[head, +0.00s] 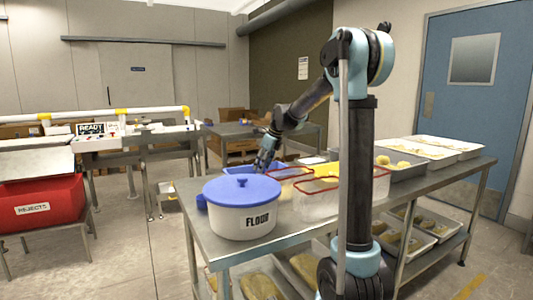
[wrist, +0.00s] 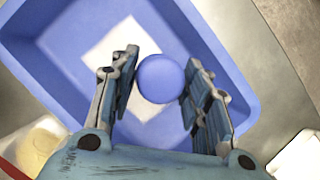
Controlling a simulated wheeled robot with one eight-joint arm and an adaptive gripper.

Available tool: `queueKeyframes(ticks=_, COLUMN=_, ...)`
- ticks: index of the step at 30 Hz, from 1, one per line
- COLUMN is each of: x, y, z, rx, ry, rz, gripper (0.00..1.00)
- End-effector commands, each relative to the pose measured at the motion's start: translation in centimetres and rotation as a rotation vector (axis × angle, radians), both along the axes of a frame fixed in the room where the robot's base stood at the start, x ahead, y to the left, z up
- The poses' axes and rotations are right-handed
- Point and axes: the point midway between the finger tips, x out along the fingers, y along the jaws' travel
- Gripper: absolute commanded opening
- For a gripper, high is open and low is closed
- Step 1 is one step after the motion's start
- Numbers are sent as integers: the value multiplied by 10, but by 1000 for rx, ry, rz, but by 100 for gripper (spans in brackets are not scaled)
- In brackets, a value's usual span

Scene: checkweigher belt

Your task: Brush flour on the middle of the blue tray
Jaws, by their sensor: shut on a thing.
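My gripper (head: 264,164) is over the blue tray (head: 289,172), behind the flour pot. In the wrist view, its two fingers (wrist: 160,85) are closed on a round blue thing (wrist: 160,78), which looks like the brush's handle seen end-on. Its lower part and any bristles are hidden. The blue tray (wrist: 235,85) lies below, with a tilted white square (wrist: 110,48) on its floor, partly hidden by the left finger and the blue thing. I cannot tell whether the brush touches the tray. The white flour pot (head: 227,221) has its blue lid on.
Red-rimmed clear bins (head: 318,205) stand right of the pot on the steel table (head: 203,234). Trays with pale food (head: 430,148) fill the table's right end. A red rejects bin (head: 40,207) and the belt machine (head: 98,142) stand at left, with open floor between.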

Motion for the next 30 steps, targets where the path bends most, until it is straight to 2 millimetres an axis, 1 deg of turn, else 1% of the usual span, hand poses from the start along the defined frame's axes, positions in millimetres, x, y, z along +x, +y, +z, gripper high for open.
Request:
queueKeyframes(ticks=1, x=1, y=-6, z=14, rx=0, ry=0, rz=-8, gripper=17)
queueKeyframes(ticks=6, x=4, y=-16, z=28, rx=0, ry=0, rz=-20, gripper=17)
queueKeyframes(ticks=18, x=6, y=-26, z=64, rx=0, ry=0, rz=-30, gripper=17)
queueKeyframes(ticks=23, x=7, y=-28, z=72, rx=0, ry=-1, rz=-33, gripper=17)
queueKeyframes(ticks=30, x=7, y=-28, z=73, rx=0, ry=-1, rz=-33, gripper=17)
